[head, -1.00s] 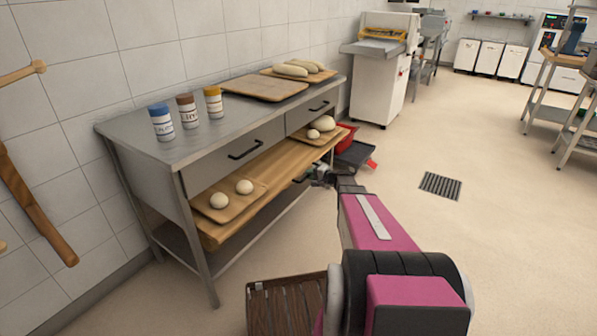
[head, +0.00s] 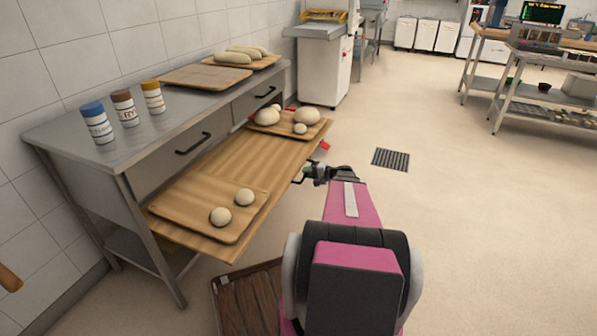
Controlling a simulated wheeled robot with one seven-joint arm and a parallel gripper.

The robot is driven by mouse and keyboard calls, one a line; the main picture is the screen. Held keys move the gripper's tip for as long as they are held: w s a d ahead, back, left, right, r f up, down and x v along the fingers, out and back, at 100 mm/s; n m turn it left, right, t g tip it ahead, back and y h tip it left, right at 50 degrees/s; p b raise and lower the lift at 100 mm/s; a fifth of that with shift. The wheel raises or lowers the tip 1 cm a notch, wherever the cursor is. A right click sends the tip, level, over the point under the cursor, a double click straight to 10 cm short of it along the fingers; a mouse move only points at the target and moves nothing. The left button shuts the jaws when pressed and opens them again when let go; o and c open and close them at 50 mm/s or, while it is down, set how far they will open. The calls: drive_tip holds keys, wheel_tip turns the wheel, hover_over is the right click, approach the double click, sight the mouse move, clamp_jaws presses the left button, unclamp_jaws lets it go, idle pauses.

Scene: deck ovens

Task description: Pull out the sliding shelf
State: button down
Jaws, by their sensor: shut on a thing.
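The sliding shelf (head: 262,157) is a long wooden board that sticks well out from under the drawers of the steel table (head: 75,128). A tray with two dough balls (head: 186,206) lies on its near end, and a tray with several dough balls (head: 318,128) on its far end. My gripper (head: 304,174) is at the shelf's front edge, right of its middle, and is shut on the shelf's handle there. The handle is small in view and partly hidden by the gripper.
A floor drain (head: 391,159) lies to the right. A slatted wooden thing (head: 246,300) is at the bottom, close to my arm. The floor on the right is mostly clear.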

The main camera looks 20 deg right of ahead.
drive_tip(key=shift+s+d, duration=0.4)
drive_tip(key=c, duration=1.1)
unclamp_jaws()
drive_tip(key=shift+c, duration=0.2)
drive_tip(key=v, duration=1)
drive_tip(key=shift+s+d, duration=0.25)
drive_tip(key=shift+d, duration=0.05)
